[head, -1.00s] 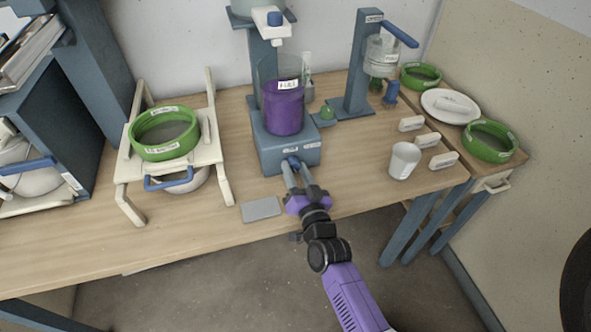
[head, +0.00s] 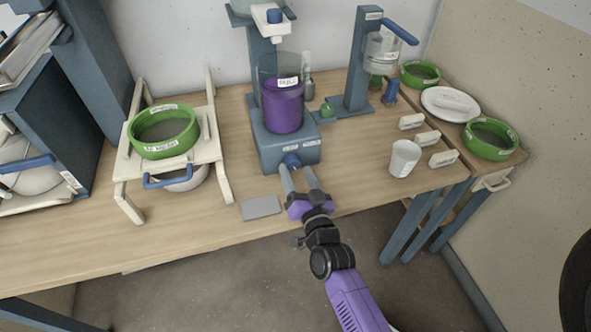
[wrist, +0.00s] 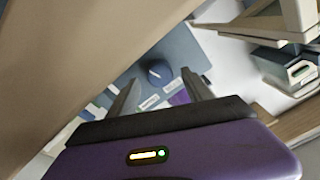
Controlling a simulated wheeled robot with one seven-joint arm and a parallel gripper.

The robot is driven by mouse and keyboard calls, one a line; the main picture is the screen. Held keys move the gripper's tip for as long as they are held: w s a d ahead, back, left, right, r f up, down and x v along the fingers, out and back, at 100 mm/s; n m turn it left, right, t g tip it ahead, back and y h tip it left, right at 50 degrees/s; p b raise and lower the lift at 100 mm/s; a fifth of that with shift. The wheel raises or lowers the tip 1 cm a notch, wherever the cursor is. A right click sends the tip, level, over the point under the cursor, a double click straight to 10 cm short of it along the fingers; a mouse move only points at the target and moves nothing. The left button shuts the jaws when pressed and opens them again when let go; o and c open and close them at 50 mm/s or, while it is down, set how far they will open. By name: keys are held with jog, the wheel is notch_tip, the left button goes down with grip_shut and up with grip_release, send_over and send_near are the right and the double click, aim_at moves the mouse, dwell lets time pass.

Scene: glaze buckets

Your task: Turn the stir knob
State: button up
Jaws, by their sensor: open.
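The stir knob (head: 291,161) is a round blue knob on the front of a blue-grey stirrer base (head: 272,150). A clear jar of purple glaze (head: 284,107) stands on that base. My gripper (head: 297,178) is open, with its two fingers pointing at the base front just below the knob. In the wrist view the knob (wrist: 159,72) lies ahead, between the open fingers (wrist: 160,90) and beyond their reach. The fingers appear apart from the knob. A pointer mark on the knob is too small to read clearly.
A grey flat pad (head: 261,208) lies left of my gripper at the table edge. A white cup (head: 404,158) stands to the right. A white rack with a green sieve (head: 163,131) is on the left. A stand with a blue lever (head: 400,32) rises behind right.

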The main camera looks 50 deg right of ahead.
jog(key=v, duration=0.6)
jog(key=shift+b, duration=0.3)
dwell(0.4)
jog(key=shift+r, duration=0.15)
jog(key=s+r, duration=0.2)
jog(key=shift+a+r+n+h, duration=0.15)
jog(key=shift+r+n+h, duration=0.15)
jog(key=shift+r+n, duration=0.1)
jog(key=s+a+r+n+y, duration=0.2)
jog(key=s+a+n+y, duration=0.3)
jog(key=s+a, duration=0.3)
jog(key=s+a+r+n+y, duration=0.3)
jog(key=s+a+n+y, duration=0.2)
jog(key=s+a, duration=0.4)
jog(key=s+n, duration=0.1)
jog(key=s, duration=0.4)
jog(key=shift+a+g+y, duration=0.3)
